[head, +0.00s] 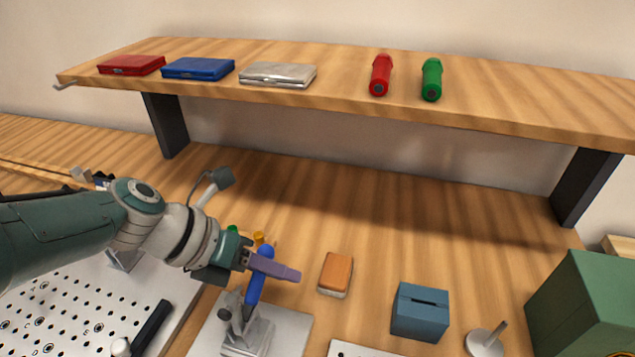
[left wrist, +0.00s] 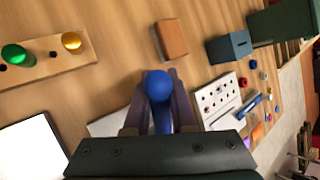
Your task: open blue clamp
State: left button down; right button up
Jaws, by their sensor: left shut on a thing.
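The blue clamp stands on a pale plate in the lower middle of the head view. Its blue handle (head: 255,288) rises from a grey metal base (head: 246,336) and leans slightly right, ending in a round blue knob. My left gripper (head: 272,265) comes in from the left and is shut on the blue handle just below the knob. In the left wrist view the blue knob (left wrist: 158,86) sits between the two fingers (left wrist: 159,106), which hide most of the handle. The right gripper is not in view.
An orange-brown block (head: 335,274) and a blue slotted box (head: 420,312) stand right of the clamp. A green box (head: 585,305) is at the far right. Green and yellow knobs (left wrist: 72,41) are near the gripper. A wooden shelf (head: 330,75) spans above, holding cases and two torch-like cylinders.

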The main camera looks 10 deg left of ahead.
pick_arm(q)
jog(key=shift+w, duration=0.15)
jog(key=c, duration=0.8)
grip_release()
jog(key=shift+o, duration=0.2)
jog(key=p+v, duration=0.8)
jog(key=v, duration=0.2)
jog(key=shift+p, duration=0.35)
